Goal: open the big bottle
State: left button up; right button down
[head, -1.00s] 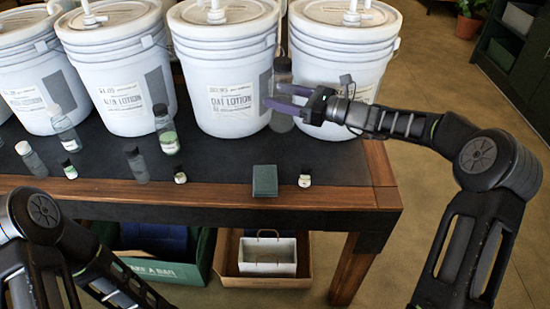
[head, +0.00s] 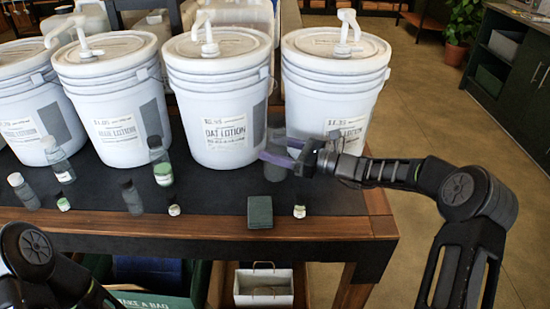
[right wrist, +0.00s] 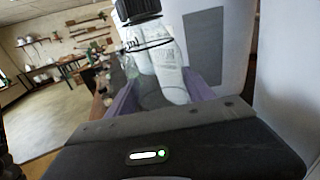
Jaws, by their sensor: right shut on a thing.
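The big bottle (head: 275,171) is clear glass with a black cap, which shows in the right wrist view (right wrist: 138,10). It is upright near the table's right end, in front of the gap between two buckets. My right gripper (head: 277,150) is shut on its body, with purple fingers on either side. In the head view the fingers partly cover the bottle, and its cap is hard to make out. In the right wrist view the glass body (right wrist: 158,65) stands between the fingers. My left arm shows at the lower left, with its gripper out of view.
White pump buckets (head: 222,105) line the back of the dark table (head: 225,195). Several smaller bottles (head: 161,170) stand at left and centre. A green box (head: 260,212) and a tiny bottle (head: 299,211) are near the front edge. A white container (head: 263,287) is below.

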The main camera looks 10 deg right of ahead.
jog(key=shift+f, duration=1.65)
jog(key=shift+f, duration=0.1)
jog(key=shift+c, duration=1.9)
grip_release()
jog(key=shift+r, duration=0.2)
jog(key=v, duration=1.2)
jog(key=shift+f, duration=0.1)
